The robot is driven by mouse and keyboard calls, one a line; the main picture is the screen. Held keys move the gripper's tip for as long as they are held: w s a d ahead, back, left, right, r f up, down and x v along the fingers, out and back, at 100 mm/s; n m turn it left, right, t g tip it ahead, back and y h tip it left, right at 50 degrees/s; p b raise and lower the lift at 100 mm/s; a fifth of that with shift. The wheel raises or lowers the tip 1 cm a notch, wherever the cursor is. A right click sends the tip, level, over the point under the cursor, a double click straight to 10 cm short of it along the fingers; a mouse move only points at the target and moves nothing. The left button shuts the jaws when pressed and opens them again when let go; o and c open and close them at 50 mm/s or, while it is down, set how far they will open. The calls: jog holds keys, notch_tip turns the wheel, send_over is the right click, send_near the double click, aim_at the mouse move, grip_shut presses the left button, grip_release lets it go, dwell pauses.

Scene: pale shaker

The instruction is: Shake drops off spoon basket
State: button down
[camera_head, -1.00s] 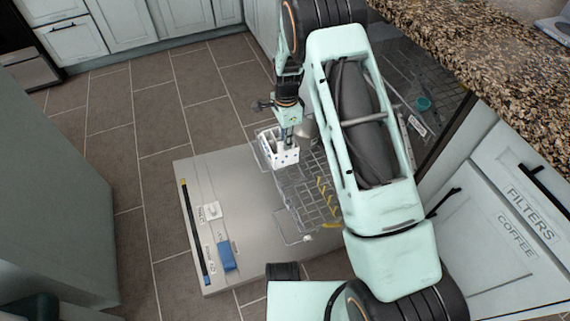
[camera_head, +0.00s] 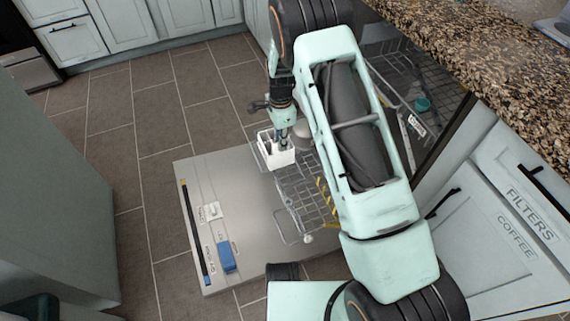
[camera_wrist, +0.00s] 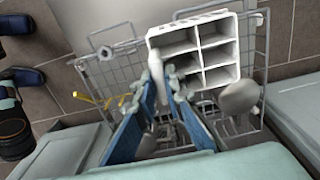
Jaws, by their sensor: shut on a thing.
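The white spoon basket (camera_head: 275,156) is at the far left corner of the wire rack, over the open dishwasher door, in the head view. In the wrist view its open compartments (camera_wrist: 215,50) face the camera and look empty. My gripper (camera_head: 283,137) is above the basket, with its blue-padded fingers (camera_wrist: 163,88) closed around a white upright part that looks like the basket's handle. Whether the basket touches the rack is unclear. Drops are too small to see.
The wire rack (camera_head: 310,190) with yellow tines extends over the grey dishwasher door (camera_head: 240,190). A blue block (camera_head: 227,257) and small white piece (camera_head: 213,210) lie on the door. The granite counter (camera_head: 490,70) overhangs at right; tiled floor is clear at left.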

jog(key=shift+d, duration=0.1)
jog(key=w+d, duration=0.1)
jog(key=d, duration=0.5)
jog(key=shift+w+d, duration=0.35)
jog(key=shift+d, duration=0.05)
jog(key=shift+a, duration=0.1)
dwell(0.9)
jog(key=shift+s+a, duration=0.2)
jog(key=shift+a, duration=0.6)
jog(key=shift+s+a, duration=0.2)
jog(key=shift+a, duration=0.6)
